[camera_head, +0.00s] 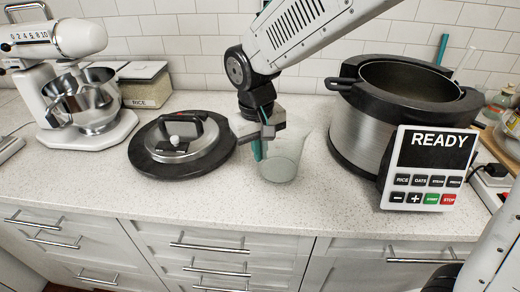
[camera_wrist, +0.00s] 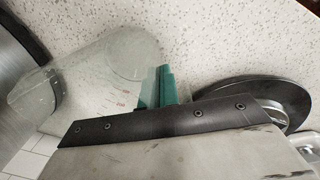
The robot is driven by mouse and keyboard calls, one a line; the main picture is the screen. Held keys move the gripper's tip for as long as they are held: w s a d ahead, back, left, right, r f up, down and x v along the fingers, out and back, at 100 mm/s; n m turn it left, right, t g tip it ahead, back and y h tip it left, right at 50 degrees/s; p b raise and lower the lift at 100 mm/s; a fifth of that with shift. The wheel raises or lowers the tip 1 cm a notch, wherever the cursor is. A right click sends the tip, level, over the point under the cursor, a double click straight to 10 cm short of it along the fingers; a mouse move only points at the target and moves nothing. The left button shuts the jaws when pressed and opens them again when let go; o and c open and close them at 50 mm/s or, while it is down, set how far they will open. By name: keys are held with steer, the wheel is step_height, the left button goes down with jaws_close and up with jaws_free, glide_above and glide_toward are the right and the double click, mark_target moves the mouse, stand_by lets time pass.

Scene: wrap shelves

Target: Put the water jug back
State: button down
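The water jug (camera_head: 284,162) is clear and upright on or just above the speckled counter, between a round lid and a large cooker. My gripper (camera_head: 262,143) reaches down to the jug's left side. In the wrist view, the see-through jug (camera_wrist: 88,82) spreads to the left of the teal fingertips (camera_wrist: 160,88). The fingertips are close together, with one seen through the clear plastic, so they appear shut on the jug's side. The exact grip spot is partly hidden by the gripper body.
The cooker (camera_head: 350,130) stands open at right, with a READY panel (camera_head: 432,165) in front. The black-rimmed lid (camera_head: 182,155) lies close at left; it also shows in the wrist view (camera_wrist: 235,92). A stand mixer (camera_head: 85,120) and a rice container (camera_head: 147,88) stand farther left. The front counter strip is clear.

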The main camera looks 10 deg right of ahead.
steer(key=shift+f, duration=0.1)
steer(key=c, duration=1.6)
jaws_free()
steer(key=shift+c, duration=0.2)
step_height(320, 180, up, 12)
steer(key=shift+s+a, duration=0.25)
steer(key=shift+a, duration=0.1)
steer(key=s+d+f+m, duration=0.2)
steer(key=s+d+m, duration=0.2)
steer(key=s+d, duration=1.6)
steer(key=shift+s+d+f+t+y, duration=0.3)
steer(key=shift+d+t+y, duration=0.1)
steer(key=shift+d, duration=0.6)
steer(key=shift+w, duration=0.1)
